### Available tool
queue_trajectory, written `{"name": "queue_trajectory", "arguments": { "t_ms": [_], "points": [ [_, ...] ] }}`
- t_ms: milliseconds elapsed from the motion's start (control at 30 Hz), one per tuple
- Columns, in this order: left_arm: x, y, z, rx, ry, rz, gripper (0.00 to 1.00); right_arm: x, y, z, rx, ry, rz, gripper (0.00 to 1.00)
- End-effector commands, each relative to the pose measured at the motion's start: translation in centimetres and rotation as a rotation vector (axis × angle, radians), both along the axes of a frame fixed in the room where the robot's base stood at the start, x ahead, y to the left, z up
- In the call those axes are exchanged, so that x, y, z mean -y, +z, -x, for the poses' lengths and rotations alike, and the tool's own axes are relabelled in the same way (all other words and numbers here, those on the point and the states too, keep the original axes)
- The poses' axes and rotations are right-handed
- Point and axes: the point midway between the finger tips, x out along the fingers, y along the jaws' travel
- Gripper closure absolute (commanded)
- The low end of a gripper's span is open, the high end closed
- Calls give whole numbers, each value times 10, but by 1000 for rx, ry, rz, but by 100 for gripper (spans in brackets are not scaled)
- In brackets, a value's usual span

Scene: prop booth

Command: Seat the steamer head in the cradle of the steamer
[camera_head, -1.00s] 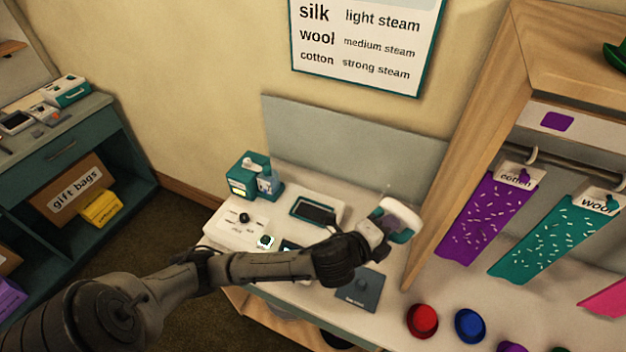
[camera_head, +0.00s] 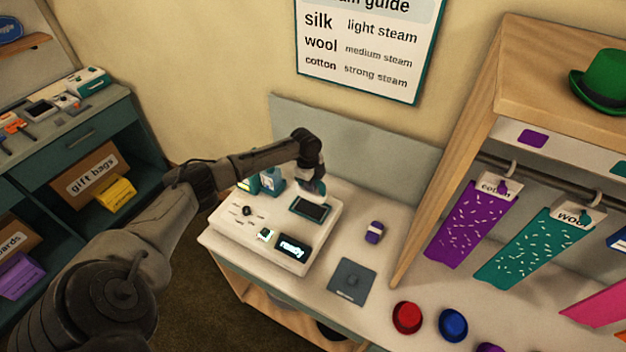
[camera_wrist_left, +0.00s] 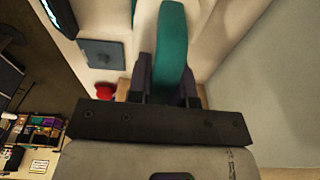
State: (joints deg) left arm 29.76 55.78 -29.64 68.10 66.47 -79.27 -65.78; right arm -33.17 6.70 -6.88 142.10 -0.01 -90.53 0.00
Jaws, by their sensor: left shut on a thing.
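The white steamer (camera_head: 227,228) stands on the counter with a lit "ready" display. Its dark recessed cradle (camera_head: 311,208) is at the back right of its top. My left gripper (camera_head: 317,183) is above the back edge of this cradle, mostly hidden by its own wrist. It is shut on the steamer head (camera_head: 313,190), of which only a small part shows here. In the left wrist view the teal part of the head (camera_wrist_left: 172,50) is between the gripper fingers (camera_wrist_left: 170,90). I cannot tell whether the head touches the cradle. My right gripper is not in view.
A teal tank (camera_head: 270,180) stands at the steamer's back left, close to my left forearm. A purple item (camera_head: 374,231) and a grey pad (camera_head: 350,281) lie to the right. Red (camera_head: 407,317) and blue (camera_head: 453,324) hats sit near the garment rack.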

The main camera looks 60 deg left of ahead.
Motion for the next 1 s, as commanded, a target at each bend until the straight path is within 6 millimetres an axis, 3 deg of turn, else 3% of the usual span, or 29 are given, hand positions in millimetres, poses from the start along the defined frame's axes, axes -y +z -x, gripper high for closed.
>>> {"name": "queue_trajectory", "arguments": {
  "t_ms": [367,900,1000],
  "points": [
    [-9,-6,3,-22,24,12,100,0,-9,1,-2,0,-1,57],
    [-8,-49,3,-20,24,10,100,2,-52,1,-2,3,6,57],
    [-8,-53,3,-21,24,12,100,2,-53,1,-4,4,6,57]
  ]
}}
